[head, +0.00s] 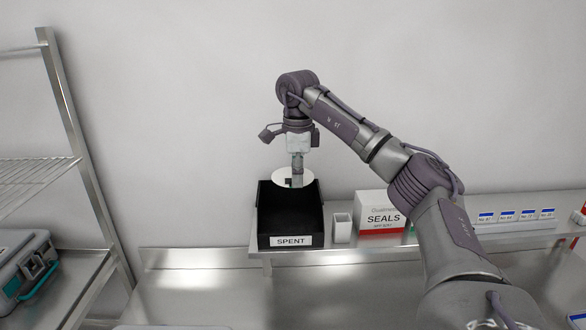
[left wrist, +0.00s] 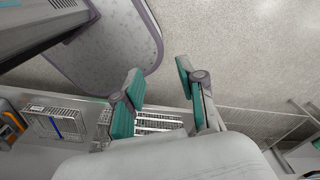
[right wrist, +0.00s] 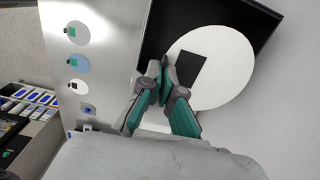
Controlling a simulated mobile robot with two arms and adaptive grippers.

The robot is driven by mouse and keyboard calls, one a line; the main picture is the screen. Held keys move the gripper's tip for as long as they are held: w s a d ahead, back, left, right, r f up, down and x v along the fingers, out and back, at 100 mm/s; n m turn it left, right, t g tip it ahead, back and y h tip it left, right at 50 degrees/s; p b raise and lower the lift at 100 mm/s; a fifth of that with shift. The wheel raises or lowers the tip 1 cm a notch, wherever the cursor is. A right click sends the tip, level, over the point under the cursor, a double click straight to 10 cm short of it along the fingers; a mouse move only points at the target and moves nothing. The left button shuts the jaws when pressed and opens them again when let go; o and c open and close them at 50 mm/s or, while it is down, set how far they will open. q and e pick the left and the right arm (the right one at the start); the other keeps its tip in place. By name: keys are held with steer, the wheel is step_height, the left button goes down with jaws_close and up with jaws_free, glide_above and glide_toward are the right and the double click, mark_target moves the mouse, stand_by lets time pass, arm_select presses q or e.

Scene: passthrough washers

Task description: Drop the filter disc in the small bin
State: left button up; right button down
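The filter disc, a white round plate (head: 307,179) with a dark square tab, is at my right gripper (head: 297,168). The disc also shows in the right wrist view (right wrist: 228,80), where the fingertips are closed together at the tab's edge. It appears held, above the far part of the open black bin (head: 290,215) labelled SPENT. The bin's dark inside also shows in the right wrist view (right wrist: 158,40), partly hidden by the disc. My left gripper (left wrist: 158,78) is open and empty in the left wrist view; it does not show in the head view.
A small white open container (head: 342,229) stands right of the black bin. A SEALS box (head: 380,212) stands beside it on the raised metal shelf (head: 480,241). Several small discs (right wrist: 77,64) lie on metal in the right wrist view. A grey case (head: 25,265) sits at left.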

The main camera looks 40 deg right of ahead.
steer(key=shift+w+f, duration=0.3)
steer(key=shift+f, duration=0.35)
steer(key=shift+w+f, duration=0.3)
steer(key=shift+f, duration=0.3)
step_height(320, 180, down, 3)
steer(key=shift+r, duration=0.1)
steer(key=c, duration=1.4)
jaws_free()
steer(key=shift+o, duration=0.8)
steer(key=o, duration=0.5)
steer(key=shift+w, duration=0.1)
arm_select(q)
steer(key=w, duration=0.4)
steer(key=shift+t, duration=0.3)
